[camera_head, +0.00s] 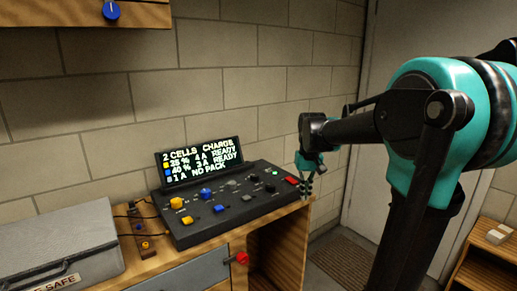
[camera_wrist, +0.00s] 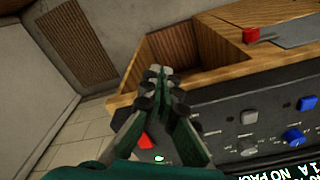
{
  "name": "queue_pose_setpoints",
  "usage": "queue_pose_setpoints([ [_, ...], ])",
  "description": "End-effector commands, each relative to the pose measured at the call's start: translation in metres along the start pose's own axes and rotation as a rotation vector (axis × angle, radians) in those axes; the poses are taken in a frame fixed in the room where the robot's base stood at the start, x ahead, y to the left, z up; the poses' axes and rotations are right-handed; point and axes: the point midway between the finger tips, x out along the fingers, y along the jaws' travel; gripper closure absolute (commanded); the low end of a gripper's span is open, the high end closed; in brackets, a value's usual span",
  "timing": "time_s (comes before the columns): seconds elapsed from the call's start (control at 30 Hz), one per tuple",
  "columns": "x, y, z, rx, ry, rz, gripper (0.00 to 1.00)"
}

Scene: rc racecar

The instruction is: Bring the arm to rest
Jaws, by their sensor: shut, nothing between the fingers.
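My gripper (camera_head: 307,182) is at the right end of the black control panel (camera_head: 245,210), beside its red button (camera_head: 291,181), in the head view. In the wrist view my gripper (camera_wrist: 161,72) has its fingertips together with nothing between them. The fingers reach past the panel's edge, over the wooden bench and its open compartment. They partly cover the panel there, and the red button (camera_wrist: 146,141) shows beside them. I cannot tell whether the fingers touch the panel. My arm (camera_head: 430,130) is bent and extended in from the right.
A lit display (camera_head: 202,162) stands behind the panel. A grey case (camera_head: 60,250) lies at the left of the wooden bench (camera_head: 300,215). A red knob (camera_head: 242,258) sticks out at the bench front. A low shelf (camera_head: 485,255) stands at right. Floor with a mat (camera_head: 345,262) lies between.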

Motion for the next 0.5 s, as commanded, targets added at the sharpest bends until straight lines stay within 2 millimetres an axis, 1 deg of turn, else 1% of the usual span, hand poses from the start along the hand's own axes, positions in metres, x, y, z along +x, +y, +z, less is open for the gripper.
queue_pose_setpoints([
  [0.03,0.008,0.002,0.009,0.005,0.012,0.0,1.0],
  [0.17,0.031,0.005,0.034,0.016,0.053,0.001,1.0],
  [0.27,0.053,0.008,0.059,0.027,0.092,0.003,1.0],
  [0.37,0.082,0.011,0.093,0.042,0.143,0.005,1.0],
  [0.5,0.124,0.014,0.149,0.065,0.224,0.01,1.0],
])
